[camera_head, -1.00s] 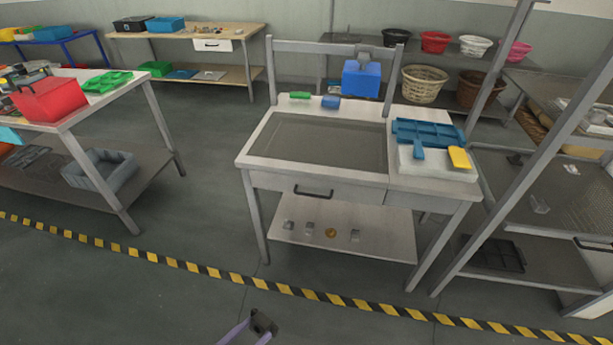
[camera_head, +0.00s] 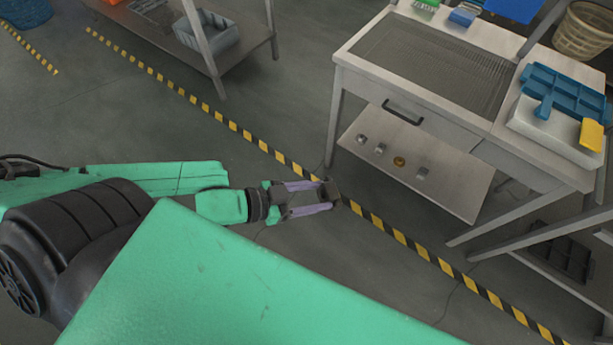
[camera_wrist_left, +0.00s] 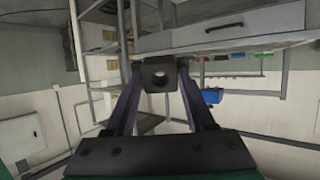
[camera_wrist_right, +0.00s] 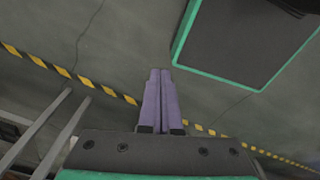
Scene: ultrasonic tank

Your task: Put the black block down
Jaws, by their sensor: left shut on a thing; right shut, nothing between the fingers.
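The black block (camera_wrist_left: 160,76), with a round hole in its face, is between the fingertips of my left gripper (camera_wrist_left: 159,84) in the left wrist view. In the head view my left gripper (camera_head: 318,197) is shut on the block (camera_head: 330,190) and holds it out in front of the tank bench, over the floor near the striped line. My right gripper (camera_wrist_right: 160,74) is shut and empty in the right wrist view, with bare floor beyond it. It does not show in the head view.
The tank bench (camera_head: 370,78) stands ahead, with a lower shelf (camera_head: 440,180) holding several small parts. A blue rack (camera_head: 565,92), a yellow block (camera_head: 591,135) and a white pad (camera_head: 540,125) lie on its right side. The floor around the striped line (camera_head: 235,128) is clear.

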